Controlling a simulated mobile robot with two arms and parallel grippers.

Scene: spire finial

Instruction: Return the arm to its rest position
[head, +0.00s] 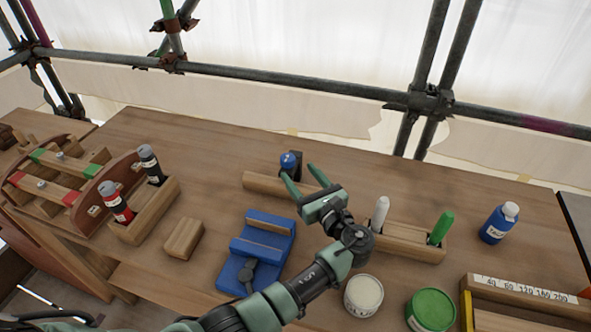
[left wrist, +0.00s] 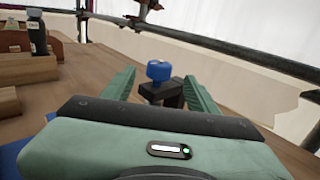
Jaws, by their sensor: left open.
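My left arm comes in from the bottom of the head view and reaches over the bench. Its gripper (head: 299,175) is open and empty. Its two green fingers point at a blue-topped dark piece (head: 288,160) at a wooden block (head: 262,186). In the left wrist view the blue top (left wrist: 159,71) shows beyond and between the spread fingers (left wrist: 158,82), and I see no grip on it. My right gripper is not in view.
A blue vise (head: 240,272) lies left of my forearm. A white tub (head: 363,295), a green tub (head: 431,308) and a wooden holder (head: 410,243) with white and green sticks are to the right. A blue bottle (head: 496,225) stands farther right. Scaffold tubes (head: 290,80) run behind the bench.

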